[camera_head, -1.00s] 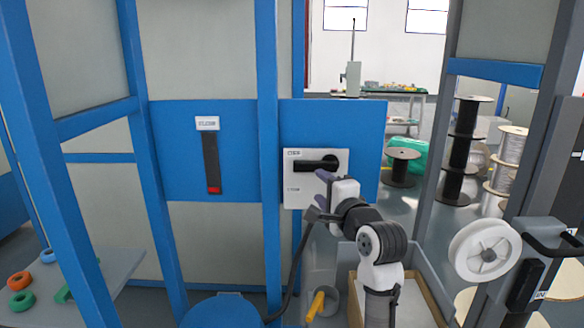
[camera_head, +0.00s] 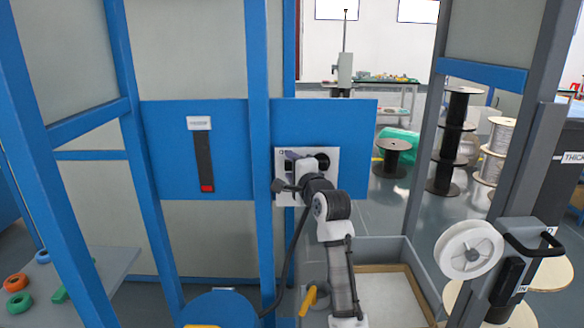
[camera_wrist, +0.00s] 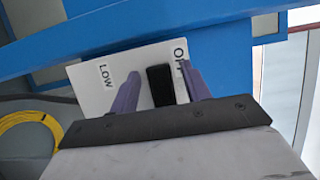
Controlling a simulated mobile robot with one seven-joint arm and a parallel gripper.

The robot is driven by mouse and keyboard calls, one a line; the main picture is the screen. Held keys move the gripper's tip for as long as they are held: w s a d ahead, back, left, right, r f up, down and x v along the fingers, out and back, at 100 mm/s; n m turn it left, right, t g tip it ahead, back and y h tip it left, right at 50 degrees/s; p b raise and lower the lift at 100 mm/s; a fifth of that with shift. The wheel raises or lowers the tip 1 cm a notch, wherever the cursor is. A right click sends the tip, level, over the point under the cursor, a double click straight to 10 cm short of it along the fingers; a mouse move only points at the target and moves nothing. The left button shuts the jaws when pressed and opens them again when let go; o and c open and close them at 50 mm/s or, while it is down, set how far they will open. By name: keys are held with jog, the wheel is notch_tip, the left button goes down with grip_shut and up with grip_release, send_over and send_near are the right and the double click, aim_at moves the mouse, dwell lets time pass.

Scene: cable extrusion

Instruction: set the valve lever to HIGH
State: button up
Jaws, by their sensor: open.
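The white valve plate (camera_head: 281,191) is fixed on the blue panel, and my gripper (camera_head: 291,156) is in front of it, hiding much of it. A dark round part of the valve (camera_head: 322,162) shows at the plate's right. In the wrist view, the plate (camera_wrist: 94,88) carries the labels LOW and OFF; no HIGH label is visible. The black lever (camera_wrist: 160,85) lies between the two purple fingers of my gripper (camera_wrist: 159,74). The fingers are open, with a gap to the lever on the left and a smaller one on the right. Contact cannot be told.
A blue post (camera_head: 258,130) stands just left of the plate. Another panel left of it has a dark slot with a red end (camera_head: 207,188). A grey-walled bin (camera_head: 385,243) is below, and a white spool (camera_head: 470,250) is at right. A yellow coil (camera_wrist: 30,122) shows in the wrist view.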

jog(key=shift+c, duration=0.2)
grip_shut()
jog(key=shift+f, duration=0.15)
jog(key=d+f+n+g+h+p, duration=0.2)
jog(key=d+f+n+h, duration=0.5)
jog(key=n, duration=0.6)
jog(key=shift+d+f+g, duration=0.3)
jog(key=shift+d+g, duration=0.2)
dwell(0.4)
jog(key=shift+n, duration=0.3)
jog(key=shift+o, duration=0.2)
grip_release()
